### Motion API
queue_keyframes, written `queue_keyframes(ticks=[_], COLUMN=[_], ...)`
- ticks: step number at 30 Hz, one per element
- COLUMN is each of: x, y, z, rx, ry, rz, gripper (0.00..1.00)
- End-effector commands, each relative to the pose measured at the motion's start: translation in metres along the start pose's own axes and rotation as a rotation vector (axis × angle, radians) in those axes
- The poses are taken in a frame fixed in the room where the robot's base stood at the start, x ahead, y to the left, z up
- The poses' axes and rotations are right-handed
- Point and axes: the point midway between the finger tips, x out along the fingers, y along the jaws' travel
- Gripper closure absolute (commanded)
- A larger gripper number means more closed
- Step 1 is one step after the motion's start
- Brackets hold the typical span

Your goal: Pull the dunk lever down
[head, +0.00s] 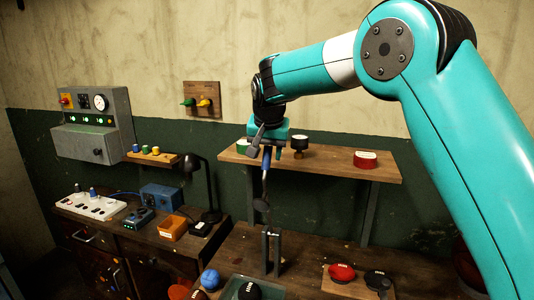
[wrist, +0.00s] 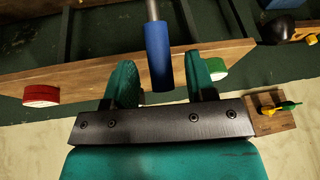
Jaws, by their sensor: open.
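The dunk lever has a blue grip (head: 266,160) on a metal rod that rises from a dark upright stand (head: 272,250) on the lower bench. It stands nearly upright. My gripper (head: 268,152) is at the top of the lever, in front of the wall shelf. In the wrist view the blue grip (wrist: 158,60) lies between the two teal fingers of my gripper (wrist: 163,70), with gaps on both sides. The jaws are open. The lower rod and pivot are outside the wrist view.
The wooden shelf (head: 335,169) carries a red tin (head: 365,158), a green tin (head: 244,145) and a dark item (head: 300,142). A black lamp (head: 197,175) stands left.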

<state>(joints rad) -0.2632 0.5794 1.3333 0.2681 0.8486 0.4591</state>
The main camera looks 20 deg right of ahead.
Motion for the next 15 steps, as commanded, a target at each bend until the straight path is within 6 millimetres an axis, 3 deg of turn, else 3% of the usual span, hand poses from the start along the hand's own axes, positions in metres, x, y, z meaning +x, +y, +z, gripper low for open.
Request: queue_keyframes(ticks=[6,15], x=[0.023,0.028], y=[0.0,0.0], z=[-0.001,0.0], rx=[0.001,0.0], ry=[-0.001,0.001], rz=[0.001,0.0], gripper=[0.49,0.49])
